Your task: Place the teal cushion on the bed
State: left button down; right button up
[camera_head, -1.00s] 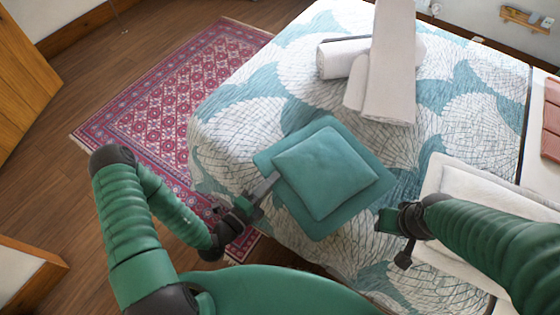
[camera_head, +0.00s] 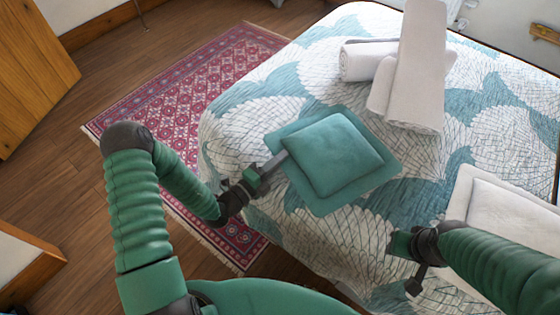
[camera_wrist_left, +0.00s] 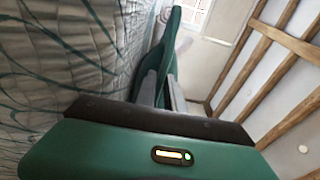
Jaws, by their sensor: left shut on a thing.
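The teal cushion (camera_head: 340,155) is square with a flat border, and shows in the head view over the near part of the bed (camera_head: 262,120). My left gripper (camera_head: 277,161) is shut on the cushion's left edge. In the left wrist view the cushion (camera_wrist_left: 158,62) is seen edge-on between the fingers, beside the quilt (camera_wrist_left: 60,60). I cannot tell whether its underside touches the quilt. My right gripper (camera_head: 398,262) is at the lower right over the bed, apart from the cushion; its fingertips are unclear.
Rolled white towels (camera_head: 410,75) lie on the bed beyond the cushion. A white pillow (camera_head: 510,215) lies at the right, near my right arm. A red patterned rug (camera_head: 190,95) covers the wooden floor left of the bed.

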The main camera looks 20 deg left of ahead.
pick_arm(q)
jog(key=c, duration=1.4)
grip_release()
jog(key=shift+f, duration=0.1)
jog(key=shift+c, duration=0.2)
